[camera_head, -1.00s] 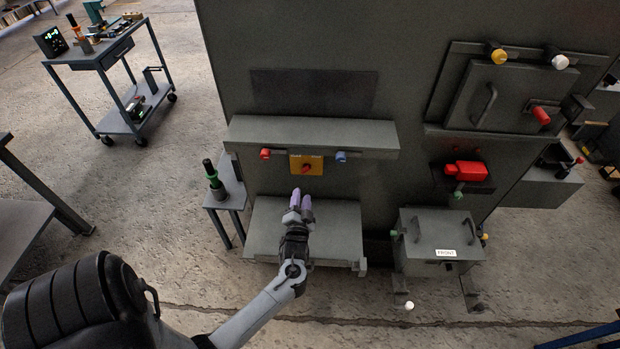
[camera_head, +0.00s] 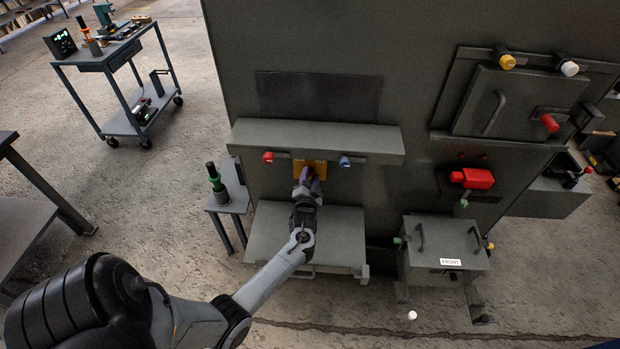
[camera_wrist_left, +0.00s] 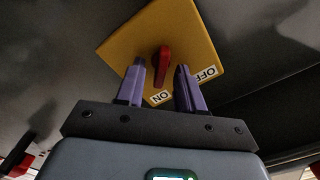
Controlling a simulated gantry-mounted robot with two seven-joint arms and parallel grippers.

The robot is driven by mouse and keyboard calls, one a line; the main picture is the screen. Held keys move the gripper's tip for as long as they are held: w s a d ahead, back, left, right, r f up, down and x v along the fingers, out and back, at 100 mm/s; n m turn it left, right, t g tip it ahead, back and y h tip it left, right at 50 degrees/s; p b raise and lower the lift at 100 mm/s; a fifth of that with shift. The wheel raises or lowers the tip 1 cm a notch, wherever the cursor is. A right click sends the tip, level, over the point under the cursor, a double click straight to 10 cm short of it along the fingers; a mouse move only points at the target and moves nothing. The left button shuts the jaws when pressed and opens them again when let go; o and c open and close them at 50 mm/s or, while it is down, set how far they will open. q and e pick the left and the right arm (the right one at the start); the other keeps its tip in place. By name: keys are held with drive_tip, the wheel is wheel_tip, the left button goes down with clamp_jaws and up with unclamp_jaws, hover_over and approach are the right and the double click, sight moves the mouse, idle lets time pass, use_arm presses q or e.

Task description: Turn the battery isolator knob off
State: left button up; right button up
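The battery isolator is a yellow plate (camera_head: 319,164) on the dark cabinet front, under a grey ledge. In the left wrist view the plate (camera_wrist_left: 190,35) carries a red knob (camera_wrist_left: 161,65) and the labels ON and OFF. The knob's narrow lower end points toward the ON label. My left gripper (camera_head: 308,175) is in front of the plate. In the wrist view its two purple fingers (camera_wrist_left: 160,85) are apart, one on each side of the knob's lower end. I cannot tell whether they touch it. In the head view the gripper hides most of the knob. My right gripper is not in view.
The grey ledge (camera_head: 318,138) juts out above the plate, with a red fitting (camera_head: 268,157) and a blue fitting (camera_head: 345,161) beside it. A grey shelf (camera_head: 335,235) lies below my left gripper. A red handle (camera_head: 472,178) and a box marked FRONT (camera_head: 445,245) are to the right.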

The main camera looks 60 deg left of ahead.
use_arm(q)
clamp_jaws()
idle(0.5)
drive_tip(key=shift+s+a+n+b, duration=0.1)
drive_tip(key=shift+n+b, duration=0.15)
drive_tip(key=shift+n, duration=2.75)
drive_tip(key=shift+s+a+n+b, duration=0.1)
drive_tip(key=shift+n+b, duration=0.1)
drive_tip(key=shift+n, duration=2.8)
drive_tip(key=shift+s+a+n+b, duration=0.1)
drive_tip(key=shift+n+b, duration=0.15)
drive_tip(key=shift+n, duration=2.75)
